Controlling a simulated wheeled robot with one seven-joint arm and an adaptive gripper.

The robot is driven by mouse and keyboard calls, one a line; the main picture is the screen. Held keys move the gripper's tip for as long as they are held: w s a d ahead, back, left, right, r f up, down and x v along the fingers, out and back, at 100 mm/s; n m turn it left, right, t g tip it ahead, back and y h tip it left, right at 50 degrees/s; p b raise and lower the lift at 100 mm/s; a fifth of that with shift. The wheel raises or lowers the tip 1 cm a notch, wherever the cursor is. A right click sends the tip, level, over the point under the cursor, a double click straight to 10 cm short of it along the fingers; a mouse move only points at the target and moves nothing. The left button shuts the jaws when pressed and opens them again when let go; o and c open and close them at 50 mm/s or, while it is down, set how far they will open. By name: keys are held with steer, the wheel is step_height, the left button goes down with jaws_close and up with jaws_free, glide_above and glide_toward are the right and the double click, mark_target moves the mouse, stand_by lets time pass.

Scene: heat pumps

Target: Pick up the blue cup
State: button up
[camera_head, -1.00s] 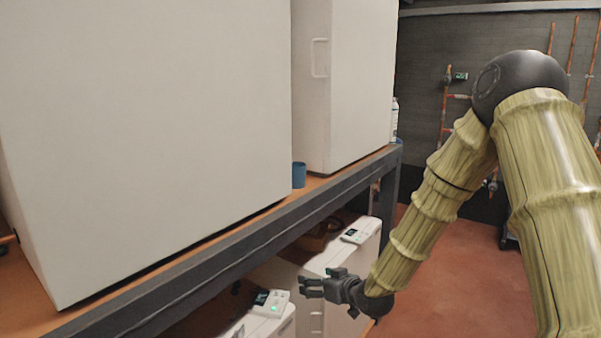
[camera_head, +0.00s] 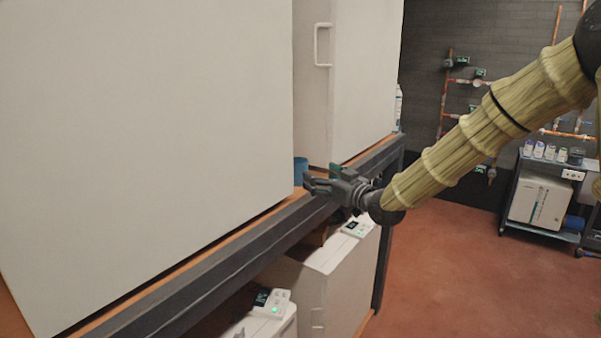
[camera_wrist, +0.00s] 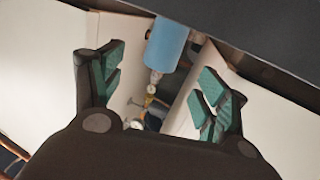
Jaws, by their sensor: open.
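The blue cup (camera_head: 300,170) stands on the shelf in the gap between two large white cabinets, close to the shelf's front edge. My gripper (camera_head: 308,186) is in front of it in the head view and hides its lower part. In the wrist view the cup (camera_wrist: 166,45) shows at the top, beyond the fingers and roughly midway between them. My gripper (camera_wrist: 160,92) is open there, with green pads on both fingers and nothing between them. The cup does not appear to be touched.
A large white cabinet (camera_head: 150,130) is left of the cup and another (camera_head: 360,80) is right of it. The dark shelf edge (camera_head: 240,252) runs below my gripper. White units (camera_head: 325,275) with control panels stand underneath.

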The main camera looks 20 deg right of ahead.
mark_target(305, 169)
steer(key=shift+w+a, duration=0.5)
steer(key=shift+w, duration=0.05)
steer(key=shift+w+a+r+p, duration=0.15)
steer(key=shift+w+a+p, duration=0.05)
steer(key=shift+a+p, duration=0.1)
steer(key=shift+w+r, duration=0.2)
steer(key=shift+r, duration=0.05)
steer(key=shift+w+p, duration=0.3)
steer(key=shift+p, duration=0.05)
steer(key=shift+w+f, duration=0.15)
steer(key=shift+w, duration=0.35)
steer(key=shift+w+f, duration=0.15)
steer(key=shift+w, duration=0.35)
steer(key=shift+w+a, duration=0.1)
steer(key=shift+w, duration=0.1)
steer(key=shift+a+r+p, duration=0.15)
steer(key=shift+a+p, duration=0.05)
steer(key=shift+p, duration=0.25)
steer(key=shift+w+a, duration=0.1)
steer(key=shift+w, duration=0.05)
steer(key=p+x, duration=0.2)
steer(key=shift+w+a+f, duration=0.1)
steer(key=shift+w+f, duration=0.2)
steer(key=shift+w, duration=0.05)
steer(key=shift+w+a+p, duration=0.3)
steer(key=shift+w+p, duration=0.05)
steer(key=shift+w, duration=0.5)
